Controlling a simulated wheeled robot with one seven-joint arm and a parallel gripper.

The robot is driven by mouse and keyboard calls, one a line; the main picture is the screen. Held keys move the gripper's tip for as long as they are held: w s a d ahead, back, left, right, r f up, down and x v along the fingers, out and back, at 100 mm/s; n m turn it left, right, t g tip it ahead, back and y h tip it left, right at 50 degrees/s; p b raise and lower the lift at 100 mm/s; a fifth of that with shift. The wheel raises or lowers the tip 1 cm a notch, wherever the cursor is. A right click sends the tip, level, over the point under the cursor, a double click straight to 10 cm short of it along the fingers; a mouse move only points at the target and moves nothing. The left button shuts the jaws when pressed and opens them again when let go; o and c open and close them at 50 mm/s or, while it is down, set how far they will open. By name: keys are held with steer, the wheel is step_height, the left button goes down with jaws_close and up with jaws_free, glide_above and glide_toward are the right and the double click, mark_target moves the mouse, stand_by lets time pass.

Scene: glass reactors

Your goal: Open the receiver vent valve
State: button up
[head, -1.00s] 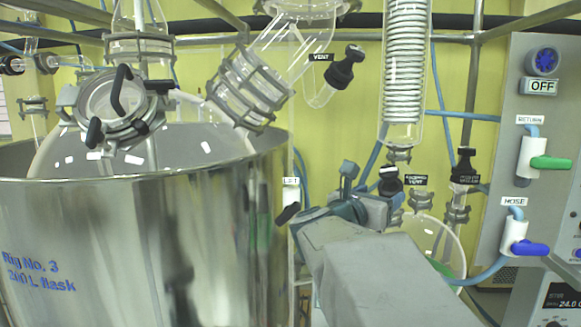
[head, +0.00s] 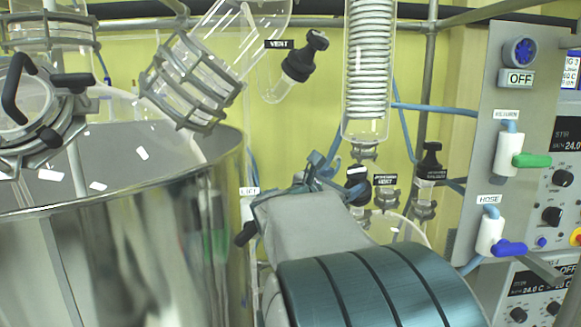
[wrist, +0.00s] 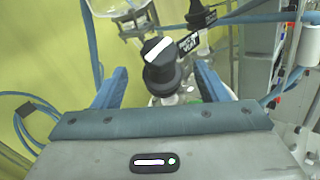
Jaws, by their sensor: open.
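The receiver vent valve has a black knob with a white stripe on its top (wrist: 158,52). In the wrist view it stands between my two blue fingers, with a visible space on each side. In the head view the knob (head: 357,176) shows just beyond my gripper, left of a small black vent label (head: 386,180). My gripper (wrist: 162,72) is open and holds nothing. It also shows in the head view (head: 335,172), where my own arm hides part of it and the valve's lower part.
Another black-capped valve (head: 431,160) stands close on the right. The glass condenser coil (head: 368,70) hangs above. A large steel vessel (head: 120,240) fills the left. A control panel with a green-handled tap (head: 530,160) and a blue-handled tap (head: 508,248) is on the right.

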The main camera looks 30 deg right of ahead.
mark_target(360, 172)
steer(key=p+x, duration=0.2)
steer(key=x, duration=0.7)
steer(key=shift+w, duration=0.1)
steer(key=c, duration=1)
